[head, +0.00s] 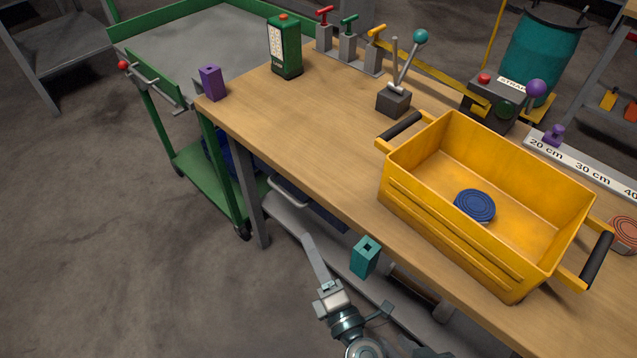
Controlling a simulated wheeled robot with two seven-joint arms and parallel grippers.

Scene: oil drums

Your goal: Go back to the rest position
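The task names no object, only the rest position. My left gripper (312,245) is low in the picture, in front of the workbench's front edge. It points up and away, and its fingers show as one narrow grey strip, so their gap cannot be judged. Nothing shows between them. A teal block with a square hole (366,258) appears to the right of the fingers, apart from them in the picture; what it rests on is unclear. My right gripper cannot be made out.
A yellow crate (440,228) with a blue disc (474,206) inside stands on the wooden workbench (300,130). A purple block (211,82), a green box (285,48) and levers (349,44) stand farther back. A green cart (215,185) is at left. Floor at lower left is clear.

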